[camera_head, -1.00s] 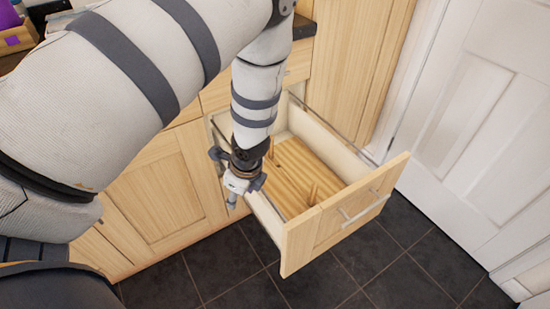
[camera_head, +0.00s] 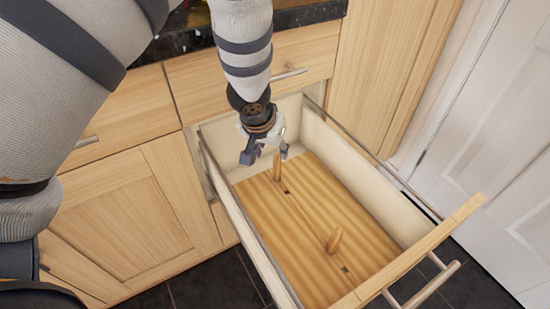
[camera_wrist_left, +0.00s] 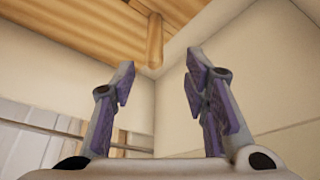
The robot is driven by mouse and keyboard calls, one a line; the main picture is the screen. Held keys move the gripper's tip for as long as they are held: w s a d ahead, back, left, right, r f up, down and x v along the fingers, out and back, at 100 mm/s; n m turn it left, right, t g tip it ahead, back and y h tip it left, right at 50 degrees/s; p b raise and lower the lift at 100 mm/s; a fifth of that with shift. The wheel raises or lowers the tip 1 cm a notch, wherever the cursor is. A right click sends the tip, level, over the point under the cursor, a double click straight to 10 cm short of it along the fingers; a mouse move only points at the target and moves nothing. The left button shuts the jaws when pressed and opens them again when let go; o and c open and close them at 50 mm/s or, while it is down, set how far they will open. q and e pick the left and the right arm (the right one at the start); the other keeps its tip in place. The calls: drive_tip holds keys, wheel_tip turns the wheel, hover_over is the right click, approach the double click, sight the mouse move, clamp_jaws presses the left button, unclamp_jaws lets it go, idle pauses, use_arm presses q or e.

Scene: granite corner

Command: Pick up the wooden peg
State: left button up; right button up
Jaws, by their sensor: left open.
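Two wooden pegs stand upright on the slatted wooden floor of the open drawer (camera_head: 262,262). The back peg (camera_head: 277,166) is just below my left gripper (camera_head: 264,158); the front peg (camera_head: 334,240) is well apart, toward the drawer front. My left gripper is open and empty, over the back part of the drawer. In the left wrist view, a peg (camera_wrist_left: 155,40) shows beyond the gap between the open fingers (camera_wrist_left: 158,80), not between them. Which peg the task means is not clear. My right gripper is not in view.
The drawer's pale side walls (camera_head: 358,175) and its front with a bar handle (camera_head: 432,283) surround the pegs. A dark countertop (camera_head: 305,15) is behind, cabinet doors (camera_head: 130,215) are at the left, and a white door (camera_head: 475,150) is at the right.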

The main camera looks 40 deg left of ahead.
sight(278, 168)
use_arm(q)
drive_tip(key=b+x, duration=0.1)
drive_tip(key=x, duration=0.6)
drive_tip(key=d+b+x, duration=0.1)
drive_tip(key=x, duration=0.2)
drive_tip(key=shift+s+a+f+b, duration=0.1)
drive_tip(key=shift+f+b, duration=0.25)
drive_tip(key=shift+f, duration=0.1)
drive_tip(key=shift+w+a+f, duration=0.1)
drive_tip(key=shift+w+f, duration=0.15)
drive_tip(key=shift+f, duration=0.05)
clamp_jaws()
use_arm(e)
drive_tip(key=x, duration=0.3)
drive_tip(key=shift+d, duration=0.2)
